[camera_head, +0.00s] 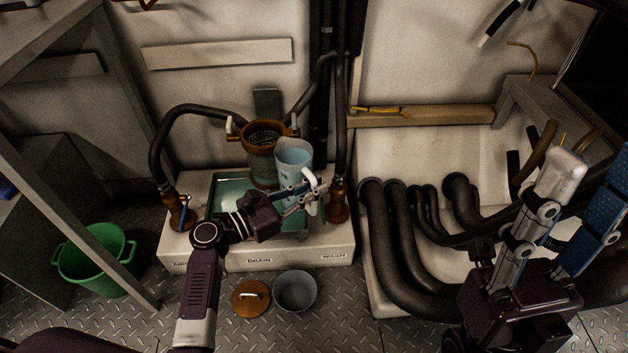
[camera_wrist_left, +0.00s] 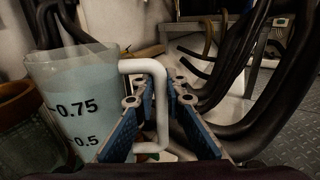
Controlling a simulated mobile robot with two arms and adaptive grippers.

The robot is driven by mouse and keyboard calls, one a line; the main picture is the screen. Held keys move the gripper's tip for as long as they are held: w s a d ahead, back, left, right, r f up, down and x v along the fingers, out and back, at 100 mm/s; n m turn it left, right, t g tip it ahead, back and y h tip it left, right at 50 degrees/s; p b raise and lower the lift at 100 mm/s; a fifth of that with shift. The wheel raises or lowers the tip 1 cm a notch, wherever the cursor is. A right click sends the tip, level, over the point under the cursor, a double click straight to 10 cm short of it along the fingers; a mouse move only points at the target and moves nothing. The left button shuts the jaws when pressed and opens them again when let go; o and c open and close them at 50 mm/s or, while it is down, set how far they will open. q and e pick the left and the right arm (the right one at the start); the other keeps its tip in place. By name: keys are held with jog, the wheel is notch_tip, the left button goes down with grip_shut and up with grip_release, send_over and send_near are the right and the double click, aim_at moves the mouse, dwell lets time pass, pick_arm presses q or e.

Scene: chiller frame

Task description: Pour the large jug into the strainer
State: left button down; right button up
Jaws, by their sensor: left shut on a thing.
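The large jug (camera_head: 293,158) is clear, with pale blue liquid, a white handle and printed marks. In the left wrist view the jug (camera_wrist_left: 72,100) fills the left side and looks about upright. My left gripper (camera_head: 306,192) is shut on its handle, which stands between the blue pads (camera_wrist_left: 153,110). The strainer (camera_head: 266,135) is a brown-rimmed piece with a dark mesh, on top of a greenish clear vessel (camera_head: 263,170). The jug is just right of it, overlapping it in the head view; whether they touch is unclear. My right gripper (camera_head: 586,190) is open and empty at the far right.
The vessel stands over a teal basin in a white labelled base (camera_head: 200,259). Dark hoses arch on both sides. Thick black pipes (camera_head: 395,250) fill the right. A grey pot (camera_head: 295,291), a brown lid (camera_head: 250,298) and a green bucket (camera_head: 92,262) are on the floor.

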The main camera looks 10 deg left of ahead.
pick_arm(q)
jog(key=shift+r, duration=0.25)
jog(key=shift+w+a+f+n, duration=0.15)
jog(key=shift+w+a+n, duration=0.25)
jog(key=shift+n, duration=0.5)
